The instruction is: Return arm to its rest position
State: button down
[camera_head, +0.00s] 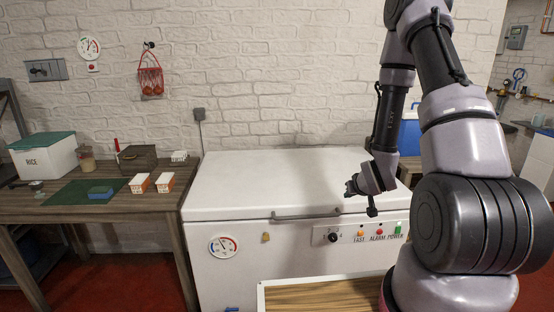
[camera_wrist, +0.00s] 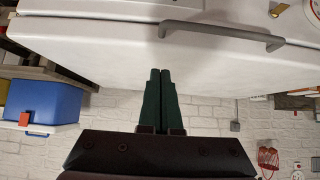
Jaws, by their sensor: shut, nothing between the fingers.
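My gripper (camera_head: 350,188) hangs at the end of my bent arm, in front of and slightly above the front right part of a white chest freezer (camera_head: 260,185). In the wrist view my gripper (camera_wrist: 160,72) has its two dark green fingers pressed side by side, shut and empty. The freezer lid is closed, and its grey handle (camera_head: 307,215) is to the left of and below my gripper. The handle also shows in the wrist view (camera_wrist: 222,32), apart from the fingers.
A wooden table (camera_head: 120,210) at left holds a RICE box (camera_head: 44,158), a green mat (camera_head: 75,193) and small cartons (camera_head: 140,183). A blue cooler (camera_head: 410,138) stands behind my arm. A wood-topped surface (camera_head: 325,296) is at the bottom. Red floor shows at left.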

jog(key=s+a+r+m+g, duration=0.1)
jog(key=s+r+m, duration=0.15)
jog(key=r, duration=1.95)
jog(key=s+a+r+m+y, duration=0.1)
jog(key=s+a+r, duration=0.2)
jog(key=s+r, duration=0.5)
jog(key=s+a+r+g+y, duration=0.1)
jog(key=s+a+r, duration=0.1)
jog(key=s+r, duration=0.5)
jog(key=s, duration=0.5)
jog(key=shift+s+a+r+m, duration=0.15)
jog(key=shift+a+r+m, duration=0.2)
jog(key=shift+a+r, duration=0.05)
